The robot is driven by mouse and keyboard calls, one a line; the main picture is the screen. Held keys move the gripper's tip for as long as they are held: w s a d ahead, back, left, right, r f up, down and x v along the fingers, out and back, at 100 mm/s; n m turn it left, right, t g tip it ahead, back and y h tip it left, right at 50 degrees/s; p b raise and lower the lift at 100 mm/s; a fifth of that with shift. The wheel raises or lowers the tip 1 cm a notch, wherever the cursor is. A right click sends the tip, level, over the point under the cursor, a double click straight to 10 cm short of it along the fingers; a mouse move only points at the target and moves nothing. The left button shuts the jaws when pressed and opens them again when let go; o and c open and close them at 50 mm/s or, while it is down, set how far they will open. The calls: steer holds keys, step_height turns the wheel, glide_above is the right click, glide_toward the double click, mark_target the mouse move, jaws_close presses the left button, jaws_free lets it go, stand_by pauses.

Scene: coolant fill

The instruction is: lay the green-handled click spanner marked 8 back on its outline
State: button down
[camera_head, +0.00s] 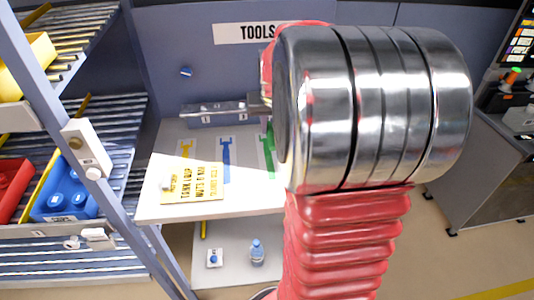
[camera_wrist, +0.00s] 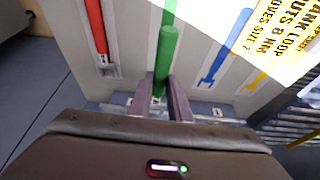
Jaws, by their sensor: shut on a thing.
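My gripper (camera_wrist: 161,88) is shut on the green-handled click spanner (camera_wrist: 165,55), whose green handle rises between the two fingers in the wrist view. The spanner's marking and its head cannot be made out. A flat green outline (camera_wrist: 170,12) shows just beyond the handle's end, roughly in line with it; the green outline also shows in the head view (camera_head: 265,160), beside my arm. I cannot tell whether the spanner touches the board. My arm hides most of the gripper in the head view.
A yellow card (camera_head: 192,183) lies on the board's front. A labelled rail (camera_head: 213,113) runs along the back. Shelving (camera_head: 68,125) stands left.

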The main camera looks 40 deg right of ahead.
mark_target(270, 138)
steer(key=shift+a+f, duration=0.1)
steer(key=shift+f, duration=3)
steer(key=shift+f, duration=1.9)
steer(key=shift+f, duration=0.1)
steer(key=c, duration=1.6)
jaws_free()
steer(key=shift+c, duration=0.2)
steer(key=v, duration=1.2)
steer(key=shift+w+a, duration=0.1)
